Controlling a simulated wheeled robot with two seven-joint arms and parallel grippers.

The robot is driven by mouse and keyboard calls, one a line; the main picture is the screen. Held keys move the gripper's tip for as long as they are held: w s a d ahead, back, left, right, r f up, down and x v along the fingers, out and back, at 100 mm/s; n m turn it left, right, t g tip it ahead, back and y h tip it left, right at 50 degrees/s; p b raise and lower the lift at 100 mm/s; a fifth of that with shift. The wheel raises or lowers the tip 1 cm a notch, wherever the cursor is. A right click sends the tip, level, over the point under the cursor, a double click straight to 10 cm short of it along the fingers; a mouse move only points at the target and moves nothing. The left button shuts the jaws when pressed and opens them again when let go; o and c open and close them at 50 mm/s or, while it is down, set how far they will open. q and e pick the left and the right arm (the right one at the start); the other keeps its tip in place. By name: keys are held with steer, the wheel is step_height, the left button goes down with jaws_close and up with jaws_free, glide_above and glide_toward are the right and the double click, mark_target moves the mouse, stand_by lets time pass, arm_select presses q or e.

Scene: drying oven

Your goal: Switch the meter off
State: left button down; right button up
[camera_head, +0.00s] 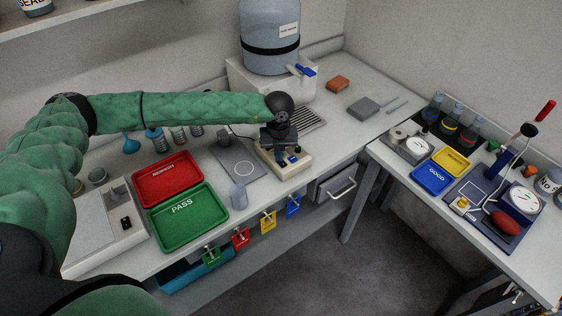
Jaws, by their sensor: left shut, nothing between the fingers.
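The meter appears to be the small beige box (295,170) near the front edge of the bench, with a dark blue patch on its front part. My left gripper (281,154) points down over the meter, its fingers shut and empty. The gripper covers much of the meter's top, so its switch and display cannot be made out. I cannot tell whether the fingertips touch it. My right gripper is not in view.
A grey mat (222,160) with a white circle lies left of the meter. A large water container (268,30) stands behind.

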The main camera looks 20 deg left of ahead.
arm_select(q)
steer(key=shift+s+f, duration=0.1)
steer(key=shift+f, duration=0.5)
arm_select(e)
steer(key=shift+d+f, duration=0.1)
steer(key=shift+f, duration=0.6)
arm_select(q)
steer(key=shift+a+r, duration=0.1)
steer(key=shift+r, duration=0.7)
steer(key=shift+w+d+r+p, duration=0.1)
steer(key=shift+r+p, duration=0.15)
steer(key=shift+r, duration=1.15)
steer(key=shift+w+d+r+p, duration=0.1)
steer(key=shift+r+p, duration=0.15)
steer(key=shift+r, duration=1.1)
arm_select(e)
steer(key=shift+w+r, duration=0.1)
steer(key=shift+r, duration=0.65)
arm_select(q)
steer(key=shift+r, duration=0.15)
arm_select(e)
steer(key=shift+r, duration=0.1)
